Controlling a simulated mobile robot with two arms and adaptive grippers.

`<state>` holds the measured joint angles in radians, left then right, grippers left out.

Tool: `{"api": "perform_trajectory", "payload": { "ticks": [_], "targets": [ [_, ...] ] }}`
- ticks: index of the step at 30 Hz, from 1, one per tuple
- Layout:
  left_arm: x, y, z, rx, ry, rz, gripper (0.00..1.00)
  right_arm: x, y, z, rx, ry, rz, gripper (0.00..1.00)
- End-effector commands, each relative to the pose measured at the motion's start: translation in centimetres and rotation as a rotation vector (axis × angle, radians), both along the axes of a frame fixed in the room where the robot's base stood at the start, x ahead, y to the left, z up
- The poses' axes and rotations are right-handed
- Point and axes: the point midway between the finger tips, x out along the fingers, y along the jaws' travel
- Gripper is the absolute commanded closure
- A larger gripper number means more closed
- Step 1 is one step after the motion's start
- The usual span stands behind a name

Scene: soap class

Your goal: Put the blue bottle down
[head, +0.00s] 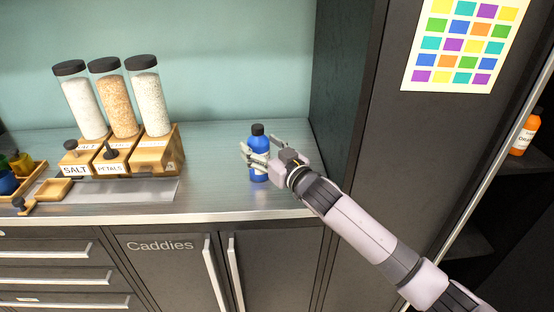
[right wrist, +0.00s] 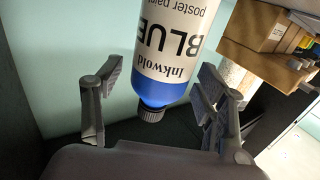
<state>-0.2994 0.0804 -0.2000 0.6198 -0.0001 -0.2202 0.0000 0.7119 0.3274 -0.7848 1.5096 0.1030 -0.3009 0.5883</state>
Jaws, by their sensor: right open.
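The blue bottle (head: 259,174) has a black cap and stands upright on the counter (head: 225,197), near its right end. My right gripper (head: 254,154) is at the bottle's upper half, with its fingers around it. In the right wrist view the bottle (right wrist: 165,50) appears upside down, with a white label reading "BLUE" and "poster paint". There the fingers of my right gripper (right wrist: 160,105) are spread, with a gap on both sides of the bottle. My left gripper is not in view.
Three tall jars with black lids, one of them holding orange grains (head: 117,105), stand in wooden dispensers (head: 155,155) to the left. A dark cabinet side (head: 345,80) bounds the counter on the right. An orange bottle (head: 525,132) sits on a shelf at far right. Counter between dispensers and bottle is clear.

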Motion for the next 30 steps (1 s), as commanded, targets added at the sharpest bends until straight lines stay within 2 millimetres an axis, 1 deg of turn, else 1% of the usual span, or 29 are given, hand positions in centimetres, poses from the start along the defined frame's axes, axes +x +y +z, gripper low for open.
{"api": "perform_trajectory", "payload": {
  "ticks": [9,15,18,21,30],
  "targets": [
    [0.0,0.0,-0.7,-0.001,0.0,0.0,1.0,-5.2,-3.3,-0.2,-0.001,0.001,0.0,0.34],
    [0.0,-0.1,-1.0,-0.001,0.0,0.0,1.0,-7.8,-4.9,-0.2,-0.001,0.001,0.0,0.34],
    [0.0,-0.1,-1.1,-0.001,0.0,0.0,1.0,-8.6,-5.4,-0.1,-0.001,0.001,0.0,0.34],
    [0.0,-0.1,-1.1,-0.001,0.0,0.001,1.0,-8.9,-5.6,0.0,-0.001,0.0,0.0,0.34],
    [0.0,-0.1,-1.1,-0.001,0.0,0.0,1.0,-9.0,-5.6,0.0,0.0,0.0,0.0,0.34]
  ]
}}
